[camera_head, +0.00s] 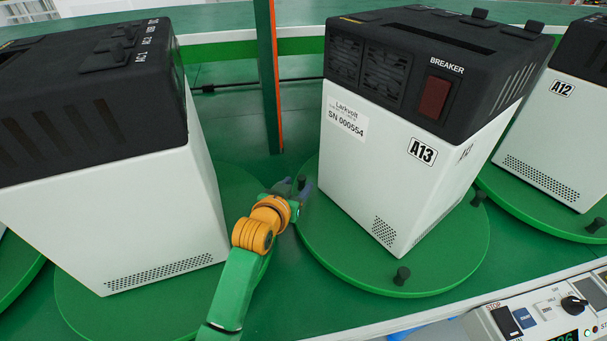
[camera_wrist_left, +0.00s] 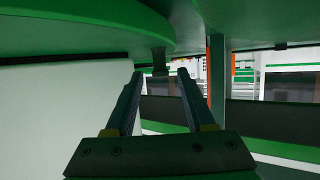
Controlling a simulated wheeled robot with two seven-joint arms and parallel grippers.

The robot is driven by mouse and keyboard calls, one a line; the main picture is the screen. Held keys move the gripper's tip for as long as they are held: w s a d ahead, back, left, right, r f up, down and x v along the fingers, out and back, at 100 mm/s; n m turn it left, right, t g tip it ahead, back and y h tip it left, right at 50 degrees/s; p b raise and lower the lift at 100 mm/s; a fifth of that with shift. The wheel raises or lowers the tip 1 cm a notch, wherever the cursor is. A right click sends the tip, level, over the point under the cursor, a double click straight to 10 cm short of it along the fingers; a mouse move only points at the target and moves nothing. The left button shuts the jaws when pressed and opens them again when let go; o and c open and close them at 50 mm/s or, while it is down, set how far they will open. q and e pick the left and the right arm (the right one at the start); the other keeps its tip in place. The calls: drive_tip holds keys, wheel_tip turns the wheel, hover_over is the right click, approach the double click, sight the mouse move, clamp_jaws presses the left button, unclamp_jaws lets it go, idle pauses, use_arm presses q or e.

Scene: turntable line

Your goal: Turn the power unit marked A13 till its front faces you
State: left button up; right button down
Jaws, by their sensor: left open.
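The power unit marked A13 (camera_head: 382,165) is a white box with a black top, a red breaker switch and a serial label. It stands on a round green turntable (camera_head: 330,262), with one corner toward me. Dark pegs stand on the turntable's rim, at the front (camera_head: 402,275) and the right (camera_head: 478,197). My left gripper (camera_head: 300,187) is at the rim's left side, beside another dark peg. In the left wrist view the open fingers (camera_wrist_left: 159,90) point toward a dark peg (camera_wrist_left: 160,60) that shows between their tips. I cannot tell if they touch it. My right gripper is not in view.
Another white-and-black unit (camera_head: 120,225) stands close at left on its own turntable. The unit marked A12 (camera_head: 550,130) stands at right. A green-and-orange post (camera_head: 269,80) rises behind the gripper. A control panel (camera_head: 540,315) is at the front right.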

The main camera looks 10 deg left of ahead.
sight(300, 182)
use_arm(q)
drive_tip(key=x, duration=0.4)
drive_tip(key=shift+w+f+b, duration=0.1)
drive_tip(key=shift+f+b, duration=0.1)
drive_tip(key=shift+b, duration=0.15)
drive_tip(key=shift+r, duration=0.1)
drive_tip(key=shift+c, duration=0.5)
clamp_jaws()
idle(0.5)
